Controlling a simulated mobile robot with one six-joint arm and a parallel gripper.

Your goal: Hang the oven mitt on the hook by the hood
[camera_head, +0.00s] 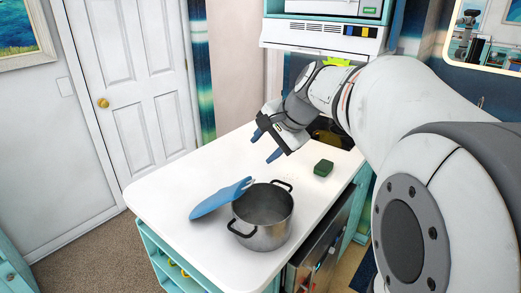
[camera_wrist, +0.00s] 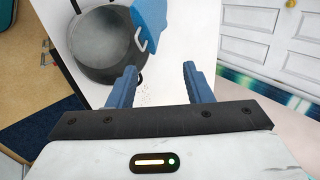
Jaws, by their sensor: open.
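The blue oven mitt (camera_head: 218,199) lies on the white counter, its narrow end leaning at the rim of the steel pot (camera_head: 262,225). In the wrist view the mitt (camera_wrist: 149,18) shows at the top, with a pale loop at its end beside the pot (camera_wrist: 88,48). My gripper (camera_head: 266,146) is open and empty above the counter, behind the pot and apart from the mitt. Its two blue fingers also show in the wrist view (camera_wrist: 159,70). The white hood (camera_head: 322,37) is at the back; I cannot make out the hook.
A dark green sponge (camera_head: 323,168) lies on the counter (camera_head: 172,181) right of the pot. Small crumbs lie near the sponge. The counter's left part is clear. A white door (camera_head: 130,80) stands behind at the left.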

